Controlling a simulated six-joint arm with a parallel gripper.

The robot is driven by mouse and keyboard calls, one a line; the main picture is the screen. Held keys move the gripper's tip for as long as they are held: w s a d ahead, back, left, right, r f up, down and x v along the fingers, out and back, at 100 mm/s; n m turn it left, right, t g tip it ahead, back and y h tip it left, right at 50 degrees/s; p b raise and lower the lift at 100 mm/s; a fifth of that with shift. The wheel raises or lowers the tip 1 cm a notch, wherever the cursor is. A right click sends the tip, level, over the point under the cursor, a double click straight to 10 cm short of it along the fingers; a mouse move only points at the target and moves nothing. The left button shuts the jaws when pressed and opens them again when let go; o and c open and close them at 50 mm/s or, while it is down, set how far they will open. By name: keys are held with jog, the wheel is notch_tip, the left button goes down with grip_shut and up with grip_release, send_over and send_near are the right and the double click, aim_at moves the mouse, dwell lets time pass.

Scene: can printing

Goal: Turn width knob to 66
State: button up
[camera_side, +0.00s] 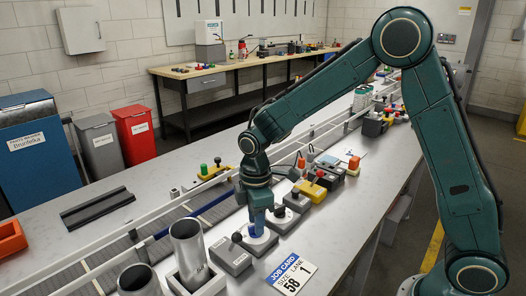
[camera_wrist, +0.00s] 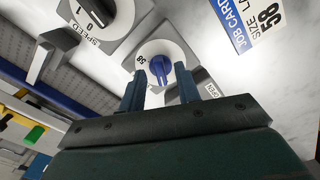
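A blue knob (camera_wrist: 160,76) sits on a white round dial on a grey box. In the wrist view it is between the two fingertips of my gripper (camera_wrist: 159,69). The fingers are apart with the knob between them; I cannot tell whether they touch it. A small two-digit number (camera_wrist: 140,76) shows on the dial left of the knob, perhaps 58. The knob's name label is not visible. In the side view my gripper (camera_side: 257,218) points down over the white dial (camera_side: 262,245), mostly covering the knob.
A job card (camera_side: 290,273) lies in front, reading size 58, lane 1. A speed knob box (camera_wrist: 97,22) stands close beside the dial. Other control boxes (camera_side: 299,202) stand in a row behind. Metal cans (camera_side: 188,247) stand by the conveyor at left.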

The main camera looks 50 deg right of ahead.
notch_tip(320, 180, up, 13)
dwell(0.6)
jog(key=s+d+r+m+t, duration=0.1)
jog(key=s+m, duration=0.3)
jog(key=s, duration=0.4)
jog(key=s+d+r+m+t, duration=0.2)
jog(key=s+d+m, duration=0.2)
jog(key=s, duration=0.3)
jog(key=s+d+r+m+t, duration=0.1)
jog(key=s+m, duration=0.3)
jog(key=s, duration=0.4)
jog(key=shift+s+d+r+t, duration=0.3)
jog(key=shift+d+t, duration=0.35)
jog(key=shift+t, duration=0.15)
